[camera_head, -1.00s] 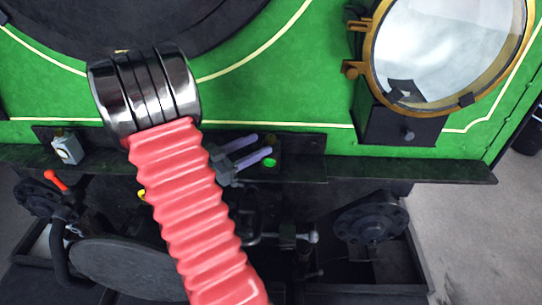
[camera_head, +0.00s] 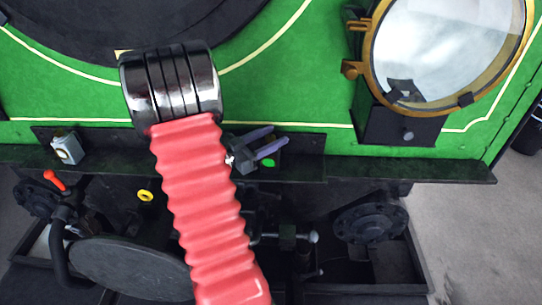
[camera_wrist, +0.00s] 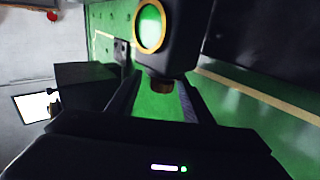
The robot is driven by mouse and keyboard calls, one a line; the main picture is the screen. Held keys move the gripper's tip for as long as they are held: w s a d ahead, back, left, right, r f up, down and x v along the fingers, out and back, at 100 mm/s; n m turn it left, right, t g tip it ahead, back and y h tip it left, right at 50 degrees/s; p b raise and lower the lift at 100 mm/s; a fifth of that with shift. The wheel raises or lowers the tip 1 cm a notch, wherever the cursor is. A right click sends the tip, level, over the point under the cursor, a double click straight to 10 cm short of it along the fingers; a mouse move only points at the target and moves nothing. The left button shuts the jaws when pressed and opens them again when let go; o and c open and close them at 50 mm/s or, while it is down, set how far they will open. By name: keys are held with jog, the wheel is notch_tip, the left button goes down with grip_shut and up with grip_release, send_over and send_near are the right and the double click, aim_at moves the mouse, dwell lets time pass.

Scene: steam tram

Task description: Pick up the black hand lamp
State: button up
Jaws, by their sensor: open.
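The black hand lamp (camera_head: 268,163) stands on the dark ledge below the green panel. In the head view little more than its round green lens shows; its dark body blends into the ledge, and my gripper covers its top. In the wrist view the lamp (camera_wrist: 176,40) is large, with a brass-ringed green lens and a brass knob. My gripper (camera_head: 279,136) is open, its purple-grey fingers pointing right over the lamp's top. In the wrist view my gripper (camera_wrist: 160,78) has a finger on each side of the knob; I cannot tell whether either touches.
A large brass-rimmed headlamp (camera_head: 445,50) is mounted at the right. A small pale grey box (camera_head: 67,148) sits at the ledge's left. Below are a red handle (camera_head: 54,179), a yellow ring (camera_head: 146,196) and a round buffer (camera_head: 130,268). The right ledge (camera_head: 400,168) is clear.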

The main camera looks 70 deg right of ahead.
jog(key=shift+x, duration=1.85)
jog(key=shift+w, duration=0.1)
jog(key=shift+c, duration=0.3)
grip_shut()
jog(key=shift+r, duration=0.1)
